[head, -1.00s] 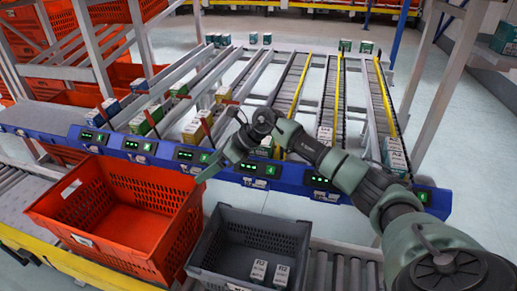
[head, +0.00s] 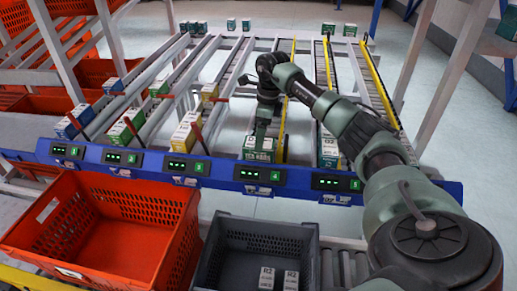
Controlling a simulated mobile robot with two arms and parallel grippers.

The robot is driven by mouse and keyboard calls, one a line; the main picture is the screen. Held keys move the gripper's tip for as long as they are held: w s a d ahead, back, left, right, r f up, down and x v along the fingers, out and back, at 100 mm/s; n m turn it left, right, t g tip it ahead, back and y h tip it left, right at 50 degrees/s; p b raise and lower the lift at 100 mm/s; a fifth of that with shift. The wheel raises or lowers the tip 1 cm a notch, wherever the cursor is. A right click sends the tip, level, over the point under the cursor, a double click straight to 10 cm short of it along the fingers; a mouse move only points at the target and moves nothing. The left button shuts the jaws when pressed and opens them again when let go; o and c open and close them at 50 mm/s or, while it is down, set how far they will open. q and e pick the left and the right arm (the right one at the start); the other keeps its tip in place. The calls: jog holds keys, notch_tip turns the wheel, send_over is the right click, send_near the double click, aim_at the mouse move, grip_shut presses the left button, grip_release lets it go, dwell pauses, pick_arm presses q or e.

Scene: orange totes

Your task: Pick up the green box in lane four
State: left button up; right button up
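A green and white box (head: 258,155) sits at the front end of the lane whose display (head: 263,175) appears to read 4. My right gripper (head: 262,140) comes down from above and is right over this box, at its top. The fingers are small and dark there, so I cannot tell whether they grip the box or only touch it. Part of the box's top is hidden by the gripper. My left gripper is not in view.
A similar green and white box (head: 328,150) stands in the lane to the right. Yellow boxes (head: 187,130) stand in the lane to the left. An orange tote (head: 165,200) and a grey tote (head: 250,228) holding two small white boxes (head: 279,279) stand in front.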

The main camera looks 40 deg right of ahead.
jog(key=f, duration=0.3)
jog(key=shift+w+a, duration=0.15)
jog(key=shift+a, duration=0.2)
jog(key=shift+f, duration=0.6)
jog(key=c, duration=1.6)
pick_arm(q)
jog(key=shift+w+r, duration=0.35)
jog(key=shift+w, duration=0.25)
pick_arm(e)
jog(key=shift+w, duration=0.1)
